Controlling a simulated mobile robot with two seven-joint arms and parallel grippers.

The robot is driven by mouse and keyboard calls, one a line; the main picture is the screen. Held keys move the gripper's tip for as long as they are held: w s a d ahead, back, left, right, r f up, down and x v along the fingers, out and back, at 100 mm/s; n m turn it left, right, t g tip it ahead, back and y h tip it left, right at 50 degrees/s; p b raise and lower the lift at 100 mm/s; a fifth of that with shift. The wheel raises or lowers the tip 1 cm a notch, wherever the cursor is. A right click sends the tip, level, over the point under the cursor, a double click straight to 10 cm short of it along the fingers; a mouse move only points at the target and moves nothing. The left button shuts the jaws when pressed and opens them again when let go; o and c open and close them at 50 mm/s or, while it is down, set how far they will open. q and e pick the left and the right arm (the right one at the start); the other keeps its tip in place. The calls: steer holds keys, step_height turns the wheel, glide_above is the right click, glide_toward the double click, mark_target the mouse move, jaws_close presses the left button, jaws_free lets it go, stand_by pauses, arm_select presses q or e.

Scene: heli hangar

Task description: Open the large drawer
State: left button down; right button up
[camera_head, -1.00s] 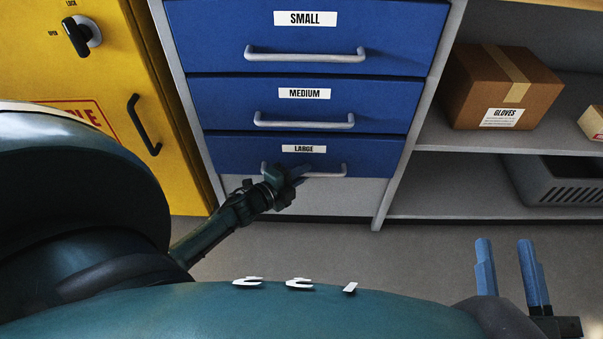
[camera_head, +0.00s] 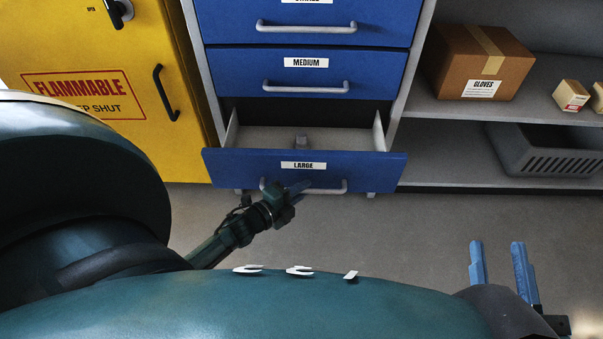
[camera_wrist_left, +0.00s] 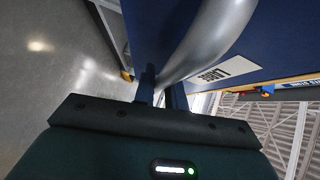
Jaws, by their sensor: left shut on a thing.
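The large drawer (camera_head: 350,164) is blue with a white LARGE label and stands pulled out of the cabinet, its grey inside showing. In the left wrist view the handle (camera_wrist_left: 205,42) runs between the fingers (camera_wrist_left: 162,90), beside the LARGE label. My right gripper (camera_head: 498,263) is open and empty, at the lower right above the floor.
The shut medium drawer (camera_head: 370,76) is above. A yellow flammables cabinet (camera_head: 60,55) stands at the left. At the right, shelves hold a cardboard gloves box (camera_head: 455,62), small boxes (camera_head: 571,96) and a grey crate (camera_head: 540,160). The floor (camera_head: 390,235) before the drawer is clear.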

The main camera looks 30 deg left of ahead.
arm_select(q)
steer(key=shift+s+d+p, duration=0.2)
steer(key=shift+s+d, duration=0.35)
steer(key=shift+s, duration=0.3)
steer(key=shift+s+d+p, duration=0.2)
steer(key=shift+s+d, duration=0.3)
steer(key=shift+s, duration=0.35)
arm_select(e)
steer(key=shift+d+f, duration=0.2)
steer(key=shift+f, duration=0.1)
arm_select(q)
steer(key=c, duration=1.5)
jaws_free()
steer(key=shift+o, duration=0.2)
arm_select(e)
steer(key=shift+a+r, duration=0.1)
steer(key=shift+r, duration=0.1)
arm_select(q)
steer(key=shift+s, duration=0.1)
steer(key=p+v, duration=0.3)
steer(key=v, duration=1)
arm_select(e)
steer(key=shift+s+d+n+g+h, duration=0.25)
steer(key=shift+d+n+g+h, duration=0.05)
steer(key=shift+n, duration=0.1)
